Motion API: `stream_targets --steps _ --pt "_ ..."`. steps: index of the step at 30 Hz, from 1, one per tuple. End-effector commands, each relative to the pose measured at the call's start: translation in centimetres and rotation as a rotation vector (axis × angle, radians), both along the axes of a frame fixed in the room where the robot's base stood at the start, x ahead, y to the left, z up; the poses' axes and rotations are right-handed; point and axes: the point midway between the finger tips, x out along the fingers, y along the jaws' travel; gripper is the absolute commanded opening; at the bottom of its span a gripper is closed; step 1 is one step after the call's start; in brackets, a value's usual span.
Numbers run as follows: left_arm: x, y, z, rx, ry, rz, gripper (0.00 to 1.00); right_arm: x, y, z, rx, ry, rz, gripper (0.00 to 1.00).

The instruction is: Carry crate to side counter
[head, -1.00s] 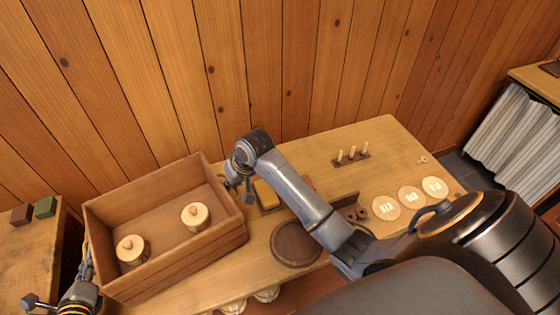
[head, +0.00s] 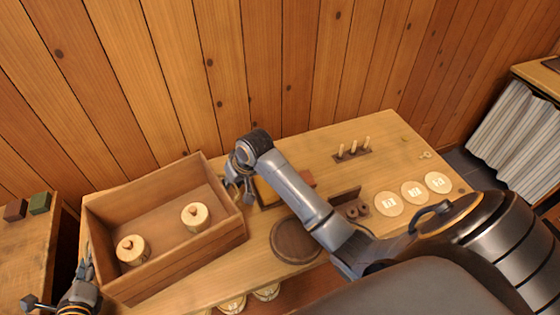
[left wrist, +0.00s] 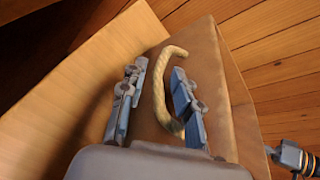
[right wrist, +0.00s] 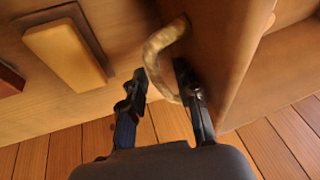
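The brown wooden crate (head: 190,254) stands on the workbench (head: 330,150) at the left of the head view. Two round pale wooden pieces with knobs, (head: 132,250) and (head: 195,216), sit inside it. My left gripper (head: 86,268) is at the crate's left end. In the left wrist view its open fingers (left wrist: 160,68) stand on either side of a rope handle (left wrist: 177,52). My right gripper (head: 240,187) is at the crate's right end. In the right wrist view its open fingers (right wrist: 158,70) straddle another rope handle (right wrist: 155,62), one finger close to the crate wall.
Another counter with a striped curtain (head: 515,130) is at the right. A round dark board (head: 296,241), pegs (head: 353,150) and pale discs (head: 413,192) occupy the bench.

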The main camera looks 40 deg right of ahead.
Motion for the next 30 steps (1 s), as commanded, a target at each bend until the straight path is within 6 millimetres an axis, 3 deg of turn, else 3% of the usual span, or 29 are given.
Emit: stream_targets --steps 12,20,25,30 --pt "-5.4 1.5 1.7 0.002 0.002 0.0 0.33 0.0 0.1 0.0 0.002 0.0 0.002 0.32" --pt "-7.1 2.0 2.4 0.0 0.0 0.001 0.33 -0.1 0.1 0.2 0.002 -0.001 0.002 0.32" --pt "-7.1 2.0 2.5 0.001 0.0 0.002 0.33 -0.8 -0.3 2.2 0.002 -0.004 0.002 0.32" --pt "-7.1 2.0 2.5 0.001 0.001 0.002 0.33 -2.2 -0.9 5.6 0.001 -0.006 0.001 0.32"
